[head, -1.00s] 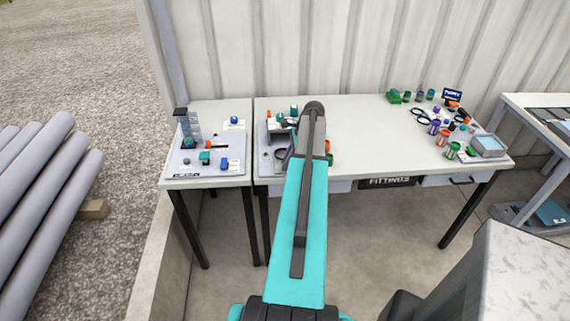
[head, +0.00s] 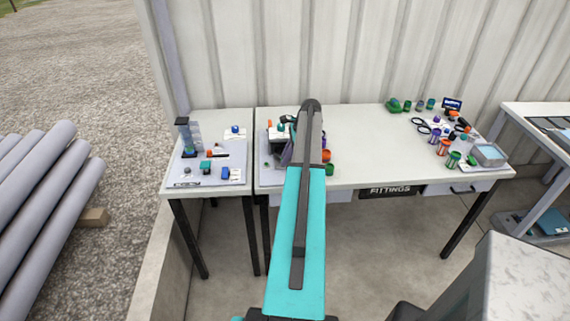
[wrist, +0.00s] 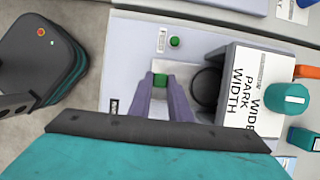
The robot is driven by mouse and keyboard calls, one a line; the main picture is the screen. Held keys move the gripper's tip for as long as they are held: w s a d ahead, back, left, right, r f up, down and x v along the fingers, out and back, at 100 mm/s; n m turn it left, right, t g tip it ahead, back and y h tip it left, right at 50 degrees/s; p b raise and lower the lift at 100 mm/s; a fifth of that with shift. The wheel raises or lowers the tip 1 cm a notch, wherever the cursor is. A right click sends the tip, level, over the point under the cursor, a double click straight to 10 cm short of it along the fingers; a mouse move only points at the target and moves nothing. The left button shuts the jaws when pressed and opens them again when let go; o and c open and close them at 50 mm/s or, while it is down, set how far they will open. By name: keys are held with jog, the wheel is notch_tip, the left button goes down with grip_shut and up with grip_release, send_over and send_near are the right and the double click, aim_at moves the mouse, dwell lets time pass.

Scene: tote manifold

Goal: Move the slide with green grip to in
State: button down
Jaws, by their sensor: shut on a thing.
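The slide's green grip (wrist: 160,80) shows in the wrist view, between the two grey-purple fingers of my gripper (wrist: 160,84). The fingers are shut on it. The grip sits over a pale grey panel (wrist: 128,50); the rest of the slide is hidden by the fingers and my wrist. In the head view my arm covers most of this spot, so the grip cannot be made out there.
A small green knob (wrist: 174,42) stands on the panel just beyond the fingers. A box labelled PARK WIDTH (wrist: 240,90) and a teal knob (wrist: 287,98) are close on the right. The long table (head: 370,150) is clear in its middle.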

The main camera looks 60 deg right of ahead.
jog(key=shift+w+d, duration=0.8)
jog(key=shift+d, duration=0.3)
jog(key=shift+r, duration=0.1)
jog(key=c, duration=1.6)
grip_release()
jog(key=shift+c, duration=0.2)
jog(key=b+v, duration=0.4)
jog(key=v, duration=0.9)
jog(key=shift+r, duration=0.4)
jog(key=shift+s+f, duration=0.1)
jog(key=shift+s, duration=0.05)
